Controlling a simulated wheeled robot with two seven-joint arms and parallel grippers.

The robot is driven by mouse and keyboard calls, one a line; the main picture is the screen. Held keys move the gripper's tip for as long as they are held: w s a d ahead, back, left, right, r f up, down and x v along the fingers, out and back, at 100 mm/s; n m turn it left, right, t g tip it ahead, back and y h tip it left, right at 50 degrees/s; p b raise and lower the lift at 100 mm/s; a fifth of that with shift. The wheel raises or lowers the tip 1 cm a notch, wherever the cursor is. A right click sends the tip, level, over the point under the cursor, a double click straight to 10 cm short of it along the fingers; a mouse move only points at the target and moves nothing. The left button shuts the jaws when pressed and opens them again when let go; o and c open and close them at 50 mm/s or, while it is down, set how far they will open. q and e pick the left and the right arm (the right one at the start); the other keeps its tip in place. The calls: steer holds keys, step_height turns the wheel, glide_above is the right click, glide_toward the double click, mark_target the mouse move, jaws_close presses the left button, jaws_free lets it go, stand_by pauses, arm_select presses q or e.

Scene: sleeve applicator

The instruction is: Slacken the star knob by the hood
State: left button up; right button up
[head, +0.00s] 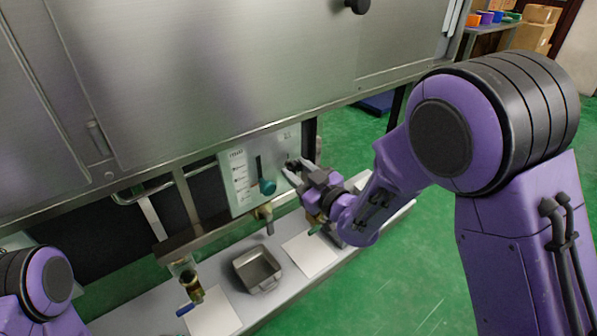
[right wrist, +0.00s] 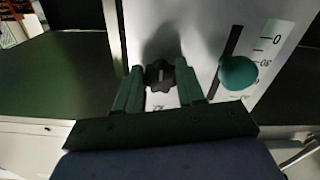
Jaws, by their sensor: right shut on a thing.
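The black star knob (right wrist: 160,76) sits on a pale panel (right wrist: 205,25) with a printed scale, under the steel hood (head: 220,80). My right gripper (right wrist: 160,84) has one finger on each side of the knob and is shut on it. In the head view my right gripper (head: 294,170) is at the right part of the panel (head: 240,190), and its fingers largely hide the knob. A teal ball handle (head: 267,187) in a dark slot is just left of the gripper; it also shows in the right wrist view (right wrist: 238,72). My left gripper is out of view.
Below the panel, a shelf holds a steel pan (head: 258,268) and white sheets (head: 310,254). A brass valve with a blue handle (head: 190,290) is at the lower left, and another brass fitting (head: 265,214) hangs under the panel. Green floor lies open at right.

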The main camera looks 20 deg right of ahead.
steer(key=o, duration=1)
steer(key=shift+o, duration=0.2)
steer(key=shift+s, duration=0.1)
steer(key=p+v, duration=0.2)
steer(key=v, duration=0.8)
steer(key=shift+s, duration=0.2)
steer(key=shift+d, duration=0.1)
